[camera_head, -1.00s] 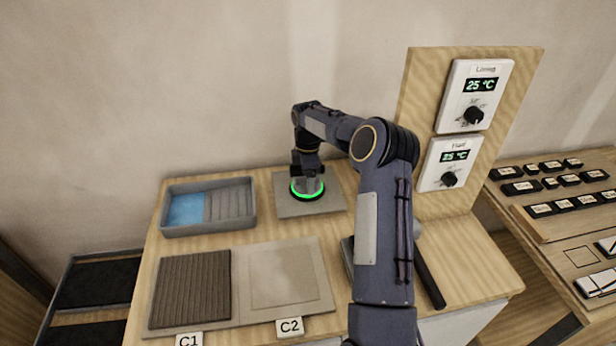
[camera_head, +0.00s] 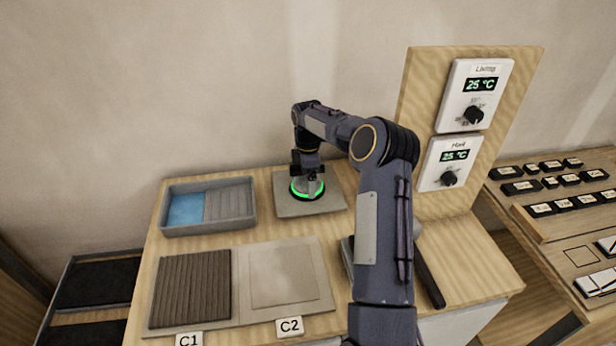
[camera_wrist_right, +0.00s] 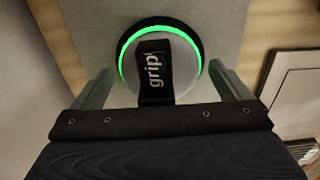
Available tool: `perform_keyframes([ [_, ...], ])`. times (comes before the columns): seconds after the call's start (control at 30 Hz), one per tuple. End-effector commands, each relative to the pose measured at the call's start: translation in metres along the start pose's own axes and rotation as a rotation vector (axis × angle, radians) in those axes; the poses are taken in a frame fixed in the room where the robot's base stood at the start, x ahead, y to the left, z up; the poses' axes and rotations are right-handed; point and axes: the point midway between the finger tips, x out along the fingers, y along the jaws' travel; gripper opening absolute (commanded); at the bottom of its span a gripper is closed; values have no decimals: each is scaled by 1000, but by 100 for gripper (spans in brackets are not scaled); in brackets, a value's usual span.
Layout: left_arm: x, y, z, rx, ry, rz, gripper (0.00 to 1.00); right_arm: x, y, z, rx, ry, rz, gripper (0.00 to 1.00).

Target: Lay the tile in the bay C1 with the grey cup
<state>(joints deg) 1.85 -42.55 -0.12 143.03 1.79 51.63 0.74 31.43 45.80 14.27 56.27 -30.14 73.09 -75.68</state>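The grey cup (camera_head: 307,187) has a lit green ring and sits on a grey square tile (camera_head: 330,202) at the back of the bench. In the right wrist view the cup (camera_wrist_right: 187,68) shows a black handle marked "grip". My right gripper (camera_head: 306,172) is at the cup. In the wrist view its fingers (camera_wrist_right: 158,88) are spread wide, one on each side of the handle, with gaps between. Bay C1 (camera_head: 190,290) at the front left holds dark ridged material and no tile. My left gripper is not in view.
Bay C2 (camera_head: 283,273) lies right of C1, with a smooth pale surface. A grey tray (camera_head: 250,222) with a blue part stands at the back left. A dark-handled tool (camera_head: 430,275) lies partly behind my arm. The thermostat board (camera_head: 425,100) rises at the back right.

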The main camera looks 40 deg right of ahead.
Motion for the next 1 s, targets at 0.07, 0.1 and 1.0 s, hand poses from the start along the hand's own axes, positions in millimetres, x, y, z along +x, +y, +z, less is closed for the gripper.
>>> perform_keyframes([
  [0.07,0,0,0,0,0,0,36,0,0,0,0,0,0,97],
  [0.1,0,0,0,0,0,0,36,0,0,0,0,0,0,97],
  [1.0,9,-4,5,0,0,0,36,-78,0,0,0,0,-1,97],
])
